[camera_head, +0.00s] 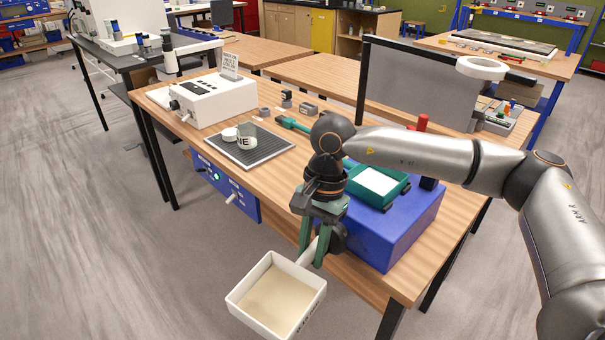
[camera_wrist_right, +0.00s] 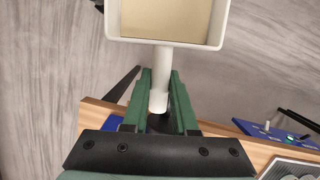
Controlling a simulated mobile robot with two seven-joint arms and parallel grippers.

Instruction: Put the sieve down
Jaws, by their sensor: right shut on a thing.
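The sieve is a white, square, shallow frame (camera_head: 276,298) with a beige bottom and a short white handle. My right gripper (camera_head: 313,248), with green fingers, is shut on the handle. In the wrist view, the handle (camera_wrist_right: 160,88) sits between the two green fingers (camera_wrist_right: 161,98), and the frame (camera_wrist_right: 170,42) is cut off by the top edge. The sieve hangs in the air beyond the near edge of the wooden table (camera_head: 345,279), with grey floor behind it. My left gripper is not in view.
A blue box (camera_head: 400,235) with a green tray (camera_head: 392,198) on top stands close behind the right gripper. A dark ribbed mat (camera_head: 262,157) holds small white items. A white device (camera_head: 215,100) stands at the far left. Some bare wood lies between mat and blue box.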

